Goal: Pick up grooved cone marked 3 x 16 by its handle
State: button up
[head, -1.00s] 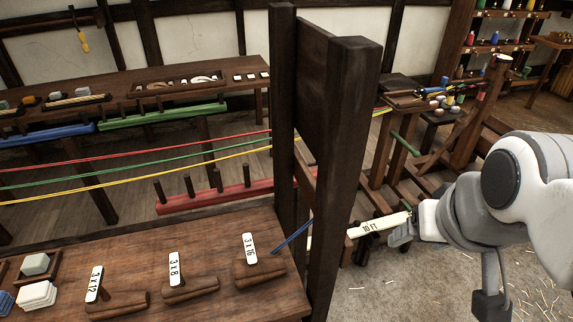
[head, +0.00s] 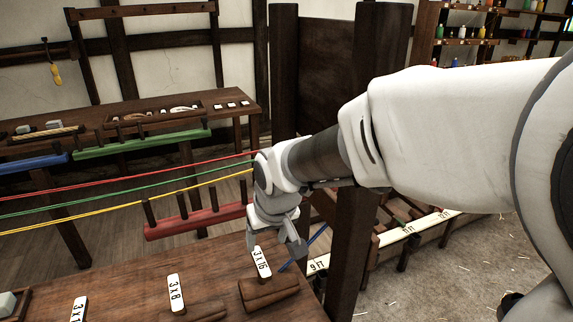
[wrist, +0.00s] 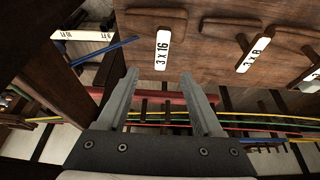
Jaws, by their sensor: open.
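The grooved cone marked 3 x 16 (head: 268,292) is brown wood and lies on the workbench. Its white label (head: 262,262) rises from it, tilted, and reads 3 x 16. The cone is also in the wrist view (wrist: 150,21), at the top, with its label (wrist: 162,49) pointing down toward my fingers. My gripper (head: 274,246) is open and empty, just above the cone around the label's top end. In the wrist view the fingertips (wrist: 159,75) are spread either side of the label's line, apart from the cone. The handle is not clearly distinguishable from the label.
Cones marked 3 x 8 (head: 196,313) and 3 x 12 (head: 78,309) lie to the left on the workbench (head: 130,288). A dark wooden post (head: 352,235) stands close on the right. Red, green and yellow strands (head: 120,186) stretch behind the bench. A blue rod (head: 303,246) lies right of the cone.

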aim_at(263, 261)
jog(key=b+x, duration=0.1)
jog(key=x, duration=0.9)
jog(key=shift+w+f, duration=0.1)
jog(key=shift+f, duration=0.3)
jog(key=shift+a+b+x, duration=0.2)
jog(key=shift+b+x, duration=0.35)
jog(key=shift+x, duration=2.05)
grip_shut()
jog(key=shift+r, duration=0.1)
